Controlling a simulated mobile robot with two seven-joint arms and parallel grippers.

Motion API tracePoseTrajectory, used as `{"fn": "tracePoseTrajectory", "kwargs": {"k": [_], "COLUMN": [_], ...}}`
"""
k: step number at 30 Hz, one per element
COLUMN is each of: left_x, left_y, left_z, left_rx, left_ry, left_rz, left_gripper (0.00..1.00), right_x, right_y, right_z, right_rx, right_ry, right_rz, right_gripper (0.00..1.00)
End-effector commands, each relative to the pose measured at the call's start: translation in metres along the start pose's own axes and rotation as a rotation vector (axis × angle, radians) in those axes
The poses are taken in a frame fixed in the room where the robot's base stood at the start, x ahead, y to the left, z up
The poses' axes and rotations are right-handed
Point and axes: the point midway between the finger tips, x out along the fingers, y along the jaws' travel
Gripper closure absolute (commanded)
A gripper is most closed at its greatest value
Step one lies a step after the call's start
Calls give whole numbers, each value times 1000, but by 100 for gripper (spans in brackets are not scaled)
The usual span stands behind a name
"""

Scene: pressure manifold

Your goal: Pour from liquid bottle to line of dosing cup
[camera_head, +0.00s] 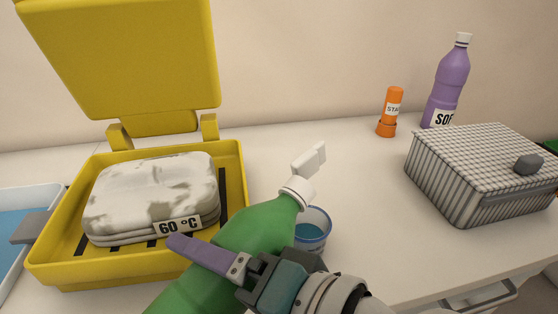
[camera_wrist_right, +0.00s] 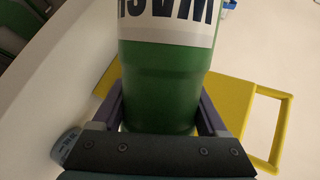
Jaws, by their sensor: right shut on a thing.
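The green liquid bottle (camera_head: 245,235) has a white neck and a raised white flip cap, and is tilted with its neck up and to the right. My right gripper (camera_head: 205,256) is shut on its body; one purple finger lies across the near side. In the right wrist view the bottle (camera_wrist_right: 160,85) sits between both fingers, its white label partly cut off. The dosing cup (camera_head: 318,240) is clear with a blue rim and stands on the counter behind my wrist, partly hidden. Blue shows inside it; its line cannot be made out. My left gripper is not in view.
An open yellow case (camera_head: 45,262) holding a grey-white pack marked 60 °C stands left. A checked basket (camera_head: 450,190) stands right. An orange tube (camera_head: 393,108) and a purple bottle (camera_head: 447,85) stand behind. A blue-lined tray (camera_head: 22,200) is far left.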

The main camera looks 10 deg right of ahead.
Motion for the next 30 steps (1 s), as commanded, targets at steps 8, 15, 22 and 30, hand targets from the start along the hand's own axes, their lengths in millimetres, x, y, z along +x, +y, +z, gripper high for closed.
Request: {"fn": "tracePoseTrajectory", "kwargs": {"k": [8,15,22,30], "left_x": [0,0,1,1], "left_y": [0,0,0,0], "left_z": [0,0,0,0], "left_rx": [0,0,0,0], "left_ry": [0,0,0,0], "left_rz": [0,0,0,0], "left_gripper": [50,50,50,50], "right_x": [0,-1,-1,-1], "right_y": [-3,-4,-5,-6], "right_z": [-2,-2,-3,-4], "right_rx": [16,30,43,58], "right_ry": [-3,-6,-10,-15], "right_rz": [-7,-10,-13,-16], "right_gripper": [100,100,100,100]}}
